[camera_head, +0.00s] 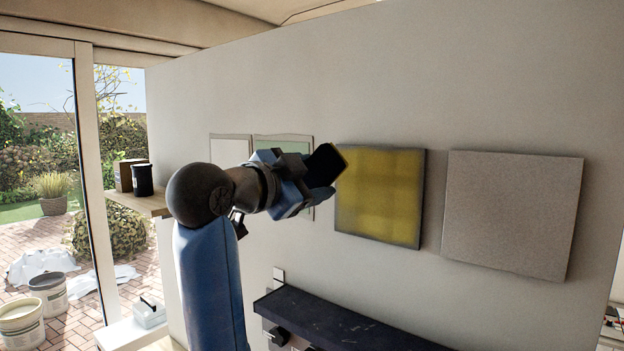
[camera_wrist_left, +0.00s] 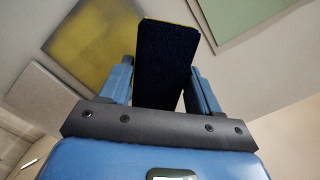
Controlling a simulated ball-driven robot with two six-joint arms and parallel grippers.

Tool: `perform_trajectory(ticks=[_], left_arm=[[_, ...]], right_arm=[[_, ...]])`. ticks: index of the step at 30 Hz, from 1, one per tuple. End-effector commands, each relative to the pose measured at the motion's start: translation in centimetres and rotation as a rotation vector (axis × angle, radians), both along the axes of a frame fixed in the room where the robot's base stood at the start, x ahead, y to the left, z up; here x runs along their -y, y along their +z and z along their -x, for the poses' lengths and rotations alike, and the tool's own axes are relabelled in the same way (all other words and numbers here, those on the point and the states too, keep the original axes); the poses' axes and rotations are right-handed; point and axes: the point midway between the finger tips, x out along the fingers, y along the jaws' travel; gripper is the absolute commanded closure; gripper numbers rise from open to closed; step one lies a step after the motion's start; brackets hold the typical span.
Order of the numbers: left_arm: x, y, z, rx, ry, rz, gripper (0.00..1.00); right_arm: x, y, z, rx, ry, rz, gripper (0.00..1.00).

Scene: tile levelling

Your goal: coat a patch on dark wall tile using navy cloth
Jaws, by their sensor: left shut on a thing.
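The dark wall tile (camera_head: 380,195) hangs on the wall right of centre. Yellow coating covers most of its face, and dark shows along the edges. It also shows at upper left in the left wrist view (camera_wrist_left: 95,42). My left gripper (camera_head: 308,180) is shut on the navy cloth (camera_head: 325,163), a dark flat pad with a thin yellowish edge. The cloth stands up between the fingers in the left wrist view (camera_wrist_left: 165,65). In the head view it overlaps the tile's upper left edge; I cannot tell whether it touches. My right gripper is out of view.
A grey tile (camera_head: 512,215) hangs to the right. A pale green tile (camera_head: 285,143) and a whitish tile (camera_head: 230,150) hang to the left, partly behind my arm. A dark shelf (camera_head: 340,325) juts out below. A dark canister (camera_head: 142,180) stands on a wooden ledge at left.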

Motion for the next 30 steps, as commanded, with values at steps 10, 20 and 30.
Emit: perform_trajectory(ticks=[10,20,30], left_arm=[[-0.5,0.0,0.7,0.003,0.000,0.001,0.66],[-1.7,0.0,2.4,0.002,0.000,0.000,0.66],[-1.8,0.0,2.4,0.001,0.000,0.001,0.66]], right_arm=[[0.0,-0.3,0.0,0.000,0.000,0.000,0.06],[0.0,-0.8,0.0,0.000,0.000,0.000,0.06],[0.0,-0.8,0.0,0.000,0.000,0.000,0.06]])
